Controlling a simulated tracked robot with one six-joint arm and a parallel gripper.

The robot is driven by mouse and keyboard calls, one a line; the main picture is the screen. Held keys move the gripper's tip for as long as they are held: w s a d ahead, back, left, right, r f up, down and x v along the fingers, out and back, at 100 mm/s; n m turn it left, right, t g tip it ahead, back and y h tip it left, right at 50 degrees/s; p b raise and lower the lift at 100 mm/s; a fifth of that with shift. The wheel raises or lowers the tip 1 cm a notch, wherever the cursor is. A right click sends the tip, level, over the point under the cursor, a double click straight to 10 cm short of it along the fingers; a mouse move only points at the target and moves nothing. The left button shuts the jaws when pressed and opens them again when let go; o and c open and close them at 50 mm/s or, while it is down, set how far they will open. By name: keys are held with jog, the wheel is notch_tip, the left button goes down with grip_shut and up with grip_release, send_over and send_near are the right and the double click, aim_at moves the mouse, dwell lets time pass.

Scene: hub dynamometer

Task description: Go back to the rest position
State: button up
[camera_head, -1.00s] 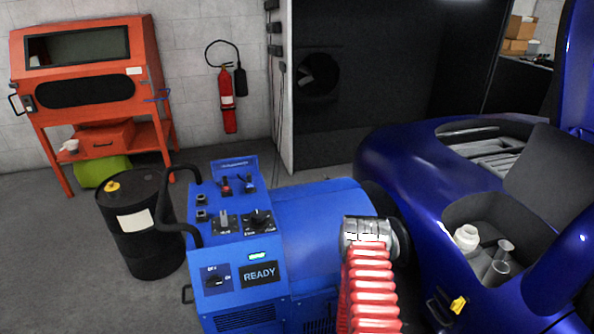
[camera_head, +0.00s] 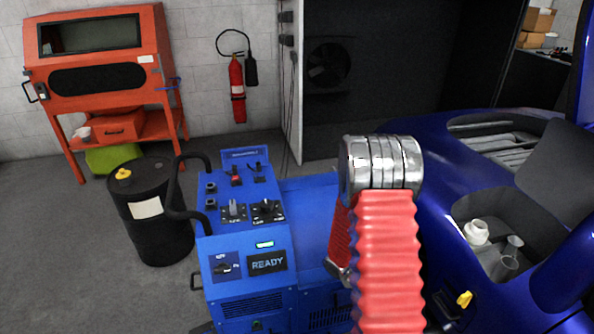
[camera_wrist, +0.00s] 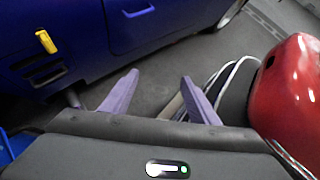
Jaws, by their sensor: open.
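My gripper (camera_wrist: 160,77) shows in the wrist view with its two purple fingers spread apart. Nothing is between them. Below and beyond the fingers are grey floor and the side of the blue car (camera_wrist: 90,35). In the head view, my red ribbed arm with its chrome joint stands up in front of the blue dynamometer console (camera_head: 240,235) and hides part of it. My gripper itself cannot be seen in the head view. The console display reads READY.
A black drum (camera_head: 150,235) stands left of the console. An orange cabinet (camera_head: 98,50) and fire extinguisher (camera_head: 238,88) are behind. Floor at left is clear.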

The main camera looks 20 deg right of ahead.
jog(key=w+a+r+m+t+y, duration=0.1)
jog(key=a+r+m+t+y, duration=0.1)
jog(key=a+r+t, duration=0.3)
jog(key=w+a+r+m+t+y, duration=0.1)
jog(key=a+r+t, duration=0.4)
jog(key=a+r, duration=0.8)
jog(key=w+a+r+m+t+y, duration=0.2)
jog(key=a+r, duration=0.7)
jog(key=r, duration=0.5)
jog(key=w+m+t, duration=0.1)
jog(key=m+t, duration=0.1)
jog(key=t, duration=0.1)
jog(key=shift+m+y, duration=0.3)
